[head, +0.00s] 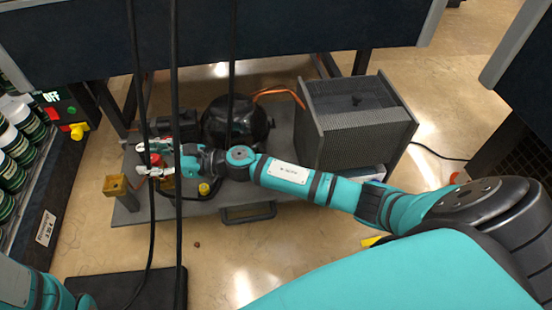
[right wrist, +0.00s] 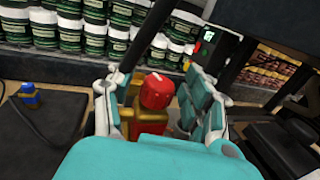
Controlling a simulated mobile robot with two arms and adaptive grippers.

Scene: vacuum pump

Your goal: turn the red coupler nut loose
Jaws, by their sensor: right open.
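The red coupler nut (right wrist: 157,90) stands between the two fingers of my right gripper in the right wrist view, with a white mark on its top. It sits above a yellow and red body (right wrist: 148,122). My right gripper (right wrist: 152,98) is open, one finger on each side of the nut, with a gap visible on the right. In the head view the nut (head: 155,159) is a small red spot between the fingers of my right gripper (head: 150,160). Contact cannot be told. My left arm shows at the bottom left; its gripper is out of the picture.
The pump's grey base plate (head: 290,190) carries a black round tank (head: 235,123) and a mesh box (head: 355,120). A brass block (head: 115,185) on a post stands left of the gripper. Black cables hang in front. Shelves of jars (head: 15,145) line the left.

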